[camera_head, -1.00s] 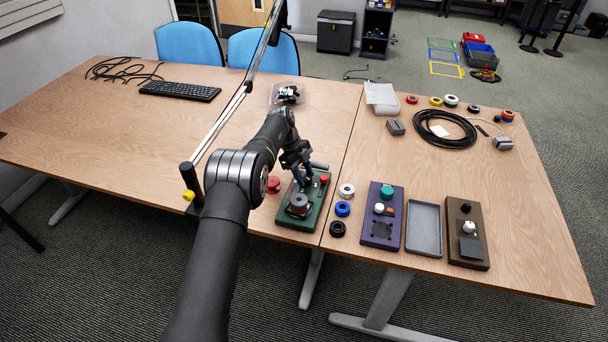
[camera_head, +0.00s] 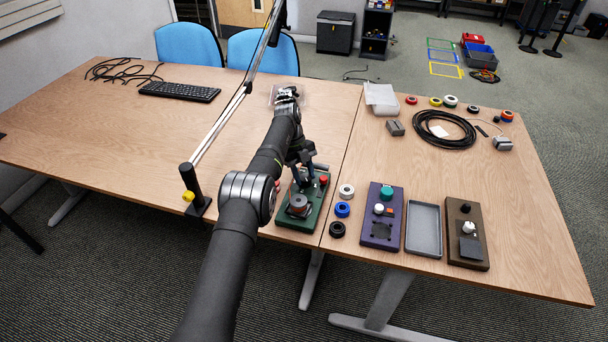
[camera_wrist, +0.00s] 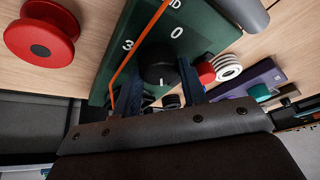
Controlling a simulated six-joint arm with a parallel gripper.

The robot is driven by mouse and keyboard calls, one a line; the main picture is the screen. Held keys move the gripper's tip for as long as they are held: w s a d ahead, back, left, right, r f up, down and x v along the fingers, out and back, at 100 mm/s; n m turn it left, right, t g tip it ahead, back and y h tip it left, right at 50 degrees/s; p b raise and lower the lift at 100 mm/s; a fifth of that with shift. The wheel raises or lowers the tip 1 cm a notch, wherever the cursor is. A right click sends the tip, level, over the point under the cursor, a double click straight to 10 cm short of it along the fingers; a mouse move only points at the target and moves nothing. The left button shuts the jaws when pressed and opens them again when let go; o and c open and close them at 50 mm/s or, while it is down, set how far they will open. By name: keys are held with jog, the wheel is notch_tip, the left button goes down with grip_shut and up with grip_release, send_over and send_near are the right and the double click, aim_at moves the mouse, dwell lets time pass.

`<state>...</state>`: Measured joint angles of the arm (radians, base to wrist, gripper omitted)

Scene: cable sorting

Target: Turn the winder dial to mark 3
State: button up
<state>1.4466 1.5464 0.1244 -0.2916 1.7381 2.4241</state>
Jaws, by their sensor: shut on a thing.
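The green winder panel (camera_head: 311,212) lies near the front edge of the table. In the wrist view its black dial (camera_wrist: 158,60) sits between my gripper's two blue-grey fingers. The printed marks 3 (camera_wrist: 128,45) and 0 (camera_wrist: 177,32) show beside the dial, 3 to its upper left and 0 to its upper right. A short white line on the dial's lower side faces my palm, toward neither visible mark. My gripper (camera_head: 306,183) is shut on the dial from above. Other marks are hidden by the gripper and dial.
A red spool (camera_wrist: 40,38) lies left of the panel. A thin orange strand (camera_wrist: 138,45) crosses the panel. White (camera_head: 346,191), blue (camera_head: 342,209) and black (camera_head: 338,229) rings lie right of it, then a purple panel (camera_head: 377,230), a grey tray (camera_head: 407,245) and a brown panel (camera_head: 483,255).

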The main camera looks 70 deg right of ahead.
aim_at(305, 177)
jog(key=o, duration=1)
jog(key=shift+c, duration=0.2)
notch_tip(305, 177, up, 4)
jog(key=shift+s+r, duration=0.15)
jog(key=shift+r, duration=0.1)
jog(key=s+a+r, duration=0.5)
jog(key=s+r, duration=0.1)
jog(key=s, duration=0.4)
jog(key=shift+a+r, duration=0.15)
jog(key=shift+r, duration=0.1)
jog(key=shift+s, duration=0.1)
